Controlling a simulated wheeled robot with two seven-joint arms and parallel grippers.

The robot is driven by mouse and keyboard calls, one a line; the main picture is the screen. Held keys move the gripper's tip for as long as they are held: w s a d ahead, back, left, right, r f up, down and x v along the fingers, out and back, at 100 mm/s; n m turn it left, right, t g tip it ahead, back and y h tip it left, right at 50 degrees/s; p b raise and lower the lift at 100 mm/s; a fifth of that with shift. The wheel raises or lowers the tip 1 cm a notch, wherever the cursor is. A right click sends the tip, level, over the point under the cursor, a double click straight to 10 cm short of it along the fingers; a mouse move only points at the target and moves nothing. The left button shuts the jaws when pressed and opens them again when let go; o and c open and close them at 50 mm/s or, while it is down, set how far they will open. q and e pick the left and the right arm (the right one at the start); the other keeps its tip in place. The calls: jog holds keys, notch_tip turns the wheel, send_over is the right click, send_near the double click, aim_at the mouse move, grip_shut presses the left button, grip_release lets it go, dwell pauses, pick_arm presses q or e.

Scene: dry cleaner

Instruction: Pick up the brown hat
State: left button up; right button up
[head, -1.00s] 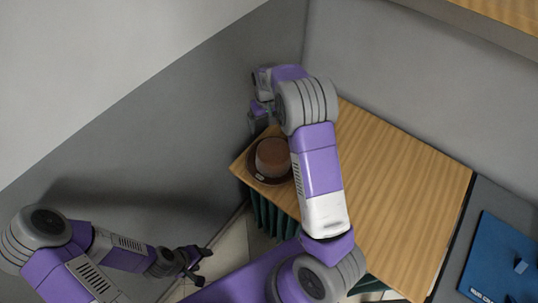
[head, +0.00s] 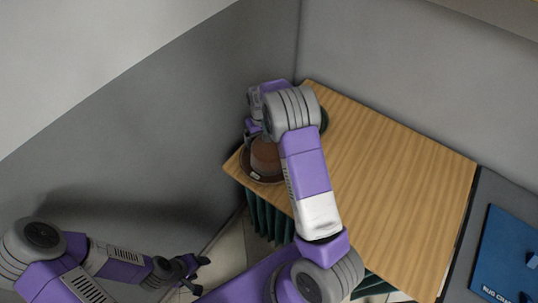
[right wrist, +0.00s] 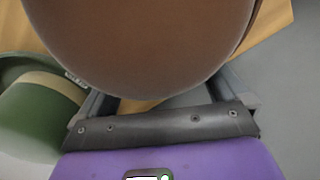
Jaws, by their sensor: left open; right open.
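The brown hat (head: 266,156) lies on the left corner of the wooden table, brim down, partly covered by my right arm. In the right wrist view its brown crown (right wrist: 140,40) fills the upper middle. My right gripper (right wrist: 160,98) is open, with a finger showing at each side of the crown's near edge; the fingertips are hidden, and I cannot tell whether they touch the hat. In the head view this gripper is mostly hidden by its own wrist. My left gripper (head: 192,272) is open and empty, low at the left, away from the table.
A green hat with a tan band (right wrist: 38,115) is close beside my right gripper; its edge shows behind my right wrist (head: 324,122). The wooden table (head: 390,180) is bare to the right. Grey walls stand close behind and left. A blue board (head: 505,255) lies at the right.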

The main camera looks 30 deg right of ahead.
jog(key=shift+f, duration=0.5)
jog(key=c, duration=1.7)
jog(key=shift+r, duration=0.1)
